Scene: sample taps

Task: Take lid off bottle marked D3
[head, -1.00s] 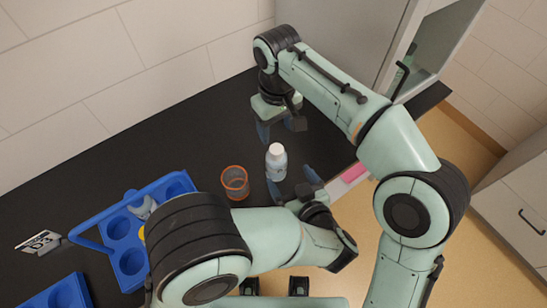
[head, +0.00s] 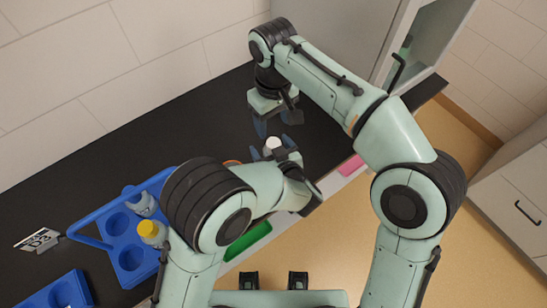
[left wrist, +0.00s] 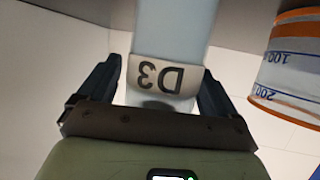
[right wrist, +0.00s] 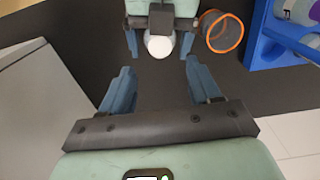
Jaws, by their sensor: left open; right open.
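The D3 bottle stands on the black bench; in the head view only its white lid (head: 272,143) shows clearly. In the left wrist view its pale body (left wrist: 172,40) bears a D3 label, upside down there. My left gripper (left wrist: 163,80) is open, with one finger on each side of the labelled bottle; I cannot tell if they touch it. My right gripper (head: 275,122) is open and empty, just beyond the bottle. In the right wrist view the white lid (right wrist: 159,46) lies ahead of my right gripper's open fingers (right wrist: 158,70), apart from them.
An orange-rimmed beaker (right wrist: 222,32) stands close beside the bottle; my left arm mostly hides it in the head view. A blue rack (head: 95,243) at left holds a yellow-capped bottle (head: 152,230). A grey cabinet (head: 325,45) stands at the back.

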